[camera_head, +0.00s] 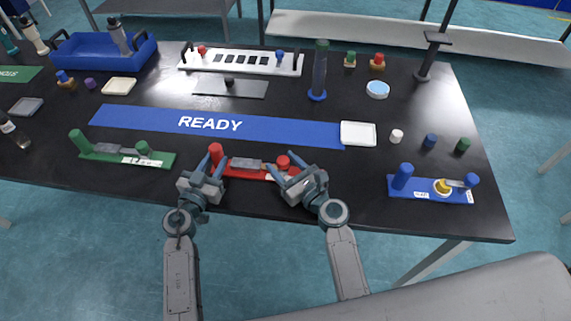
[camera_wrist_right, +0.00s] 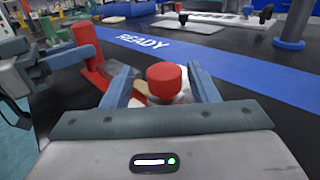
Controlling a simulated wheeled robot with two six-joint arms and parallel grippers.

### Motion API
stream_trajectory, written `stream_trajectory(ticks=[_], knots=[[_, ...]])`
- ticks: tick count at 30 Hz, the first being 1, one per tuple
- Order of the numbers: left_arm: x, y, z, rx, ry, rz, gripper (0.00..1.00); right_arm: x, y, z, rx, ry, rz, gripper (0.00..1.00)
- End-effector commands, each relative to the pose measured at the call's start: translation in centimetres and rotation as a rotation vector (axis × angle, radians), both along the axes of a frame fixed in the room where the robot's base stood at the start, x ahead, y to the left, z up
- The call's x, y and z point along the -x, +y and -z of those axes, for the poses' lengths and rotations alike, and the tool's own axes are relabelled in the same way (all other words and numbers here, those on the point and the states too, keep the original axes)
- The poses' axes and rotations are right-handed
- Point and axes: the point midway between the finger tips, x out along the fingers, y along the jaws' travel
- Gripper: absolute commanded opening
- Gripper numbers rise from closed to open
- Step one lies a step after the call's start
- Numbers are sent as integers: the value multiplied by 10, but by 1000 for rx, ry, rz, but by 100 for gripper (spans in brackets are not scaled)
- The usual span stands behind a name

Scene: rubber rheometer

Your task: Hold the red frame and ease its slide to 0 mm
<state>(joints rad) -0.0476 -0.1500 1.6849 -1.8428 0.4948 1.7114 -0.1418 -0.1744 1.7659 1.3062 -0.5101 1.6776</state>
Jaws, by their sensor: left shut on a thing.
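The red frame (camera_head: 241,174) lies near the table's front edge, with an upright red post (camera_head: 216,153) at its left end and a shorter red knob (camera_head: 283,161) at its right. A grey slide piece (camera_head: 247,164) lies between them. My left gripper (camera_head: 210,169) is shut on the red post; its fingers partly cover the post's base. My right gripper (camera_head: 293,172) is at the knob. In the right wrist view, its fingers stand apart on both sides of the red knob (camera_wrist_right: 166,82), with gaps showing. The scale reading is too small to read.
A green frame (camera_head: 125,157) lies to the left and a blue frame (camera_head: 430,190) to the right. A blue READY strip (camera_head: 280,129) runs behind, with a white tray (camera_head: 358,134) at its right end. Small cylinders stand further right. Black table is bare around the red frame.

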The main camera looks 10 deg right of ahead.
Motion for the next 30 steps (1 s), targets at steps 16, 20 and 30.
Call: stream_trajectory(ticks=[16,20,30], knots=[[0,1,1,-1,0,-3,2,47,-25,1,4,2,2,54],[0,1,1,-1,0,-4,2,71,-38,1,3,2,1,54],[0,2,0,-2,0,-4,2,106,-55,0,1,0,1,54]])
